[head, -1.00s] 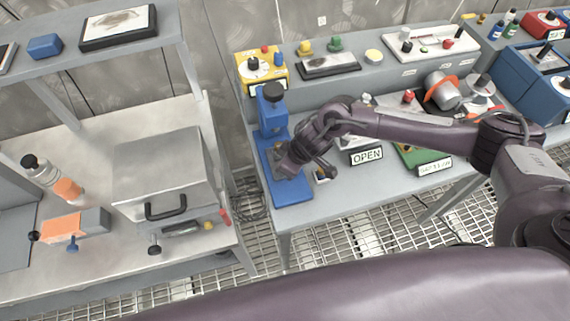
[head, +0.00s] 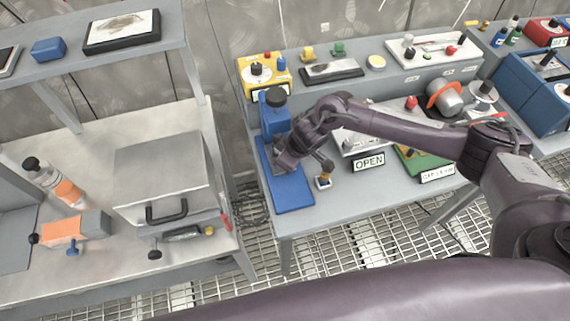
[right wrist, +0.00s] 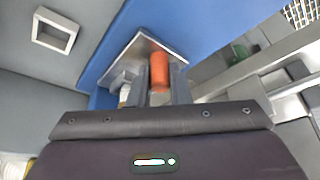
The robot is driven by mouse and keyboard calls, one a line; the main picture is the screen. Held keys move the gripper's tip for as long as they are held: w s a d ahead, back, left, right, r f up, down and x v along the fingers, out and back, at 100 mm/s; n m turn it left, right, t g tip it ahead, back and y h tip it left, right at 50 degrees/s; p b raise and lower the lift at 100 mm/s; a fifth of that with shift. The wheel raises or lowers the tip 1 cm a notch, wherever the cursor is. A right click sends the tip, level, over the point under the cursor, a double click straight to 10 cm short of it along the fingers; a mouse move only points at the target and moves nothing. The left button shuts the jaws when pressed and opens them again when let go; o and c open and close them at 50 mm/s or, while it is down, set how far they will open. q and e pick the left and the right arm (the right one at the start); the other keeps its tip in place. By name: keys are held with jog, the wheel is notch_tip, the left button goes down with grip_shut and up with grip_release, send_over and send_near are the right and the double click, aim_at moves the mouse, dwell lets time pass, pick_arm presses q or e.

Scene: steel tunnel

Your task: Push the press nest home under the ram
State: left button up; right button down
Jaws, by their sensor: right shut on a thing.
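The blue press (head: 275,112) stands on the bench, with a black knob on top and a flat blue base (head: 290,196) reaching toward me. My right gripper (head: 287,160) is low over the base, in front of the press column. In the right wrist view its fingers (right wrist: 159,88) are shut on an orange upright handle (right wrist: 160,70). The handle stands at a square steel plate, the nest (right wrist: 150,46), on the blue base. A pale round part shows beside the left finger. The gripper hides much of the nest in the head view, so its gap to the column is unclear. My left gripper is out of view.
A small pale square holder (head: 323,182) stands right of the base. The OPEN sign (head: 368,162) and a green tray (head: 425,160) are farther right. A yellow control box (head: 264,75) stands behind the press. The base's front part is clear.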

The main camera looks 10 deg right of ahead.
jog(key=c, duration=1.3)
grip_release()
jog(key=shift+c, duration=0.2)
jog(key=v, duration=0.7)
jog(key=shift+r+b, duration=0.3)
jog(key=shift+r, duration=0.05)
jog(key=shift+s+d, duration=0.1)
jog(key=shift+s, duration=0.1)
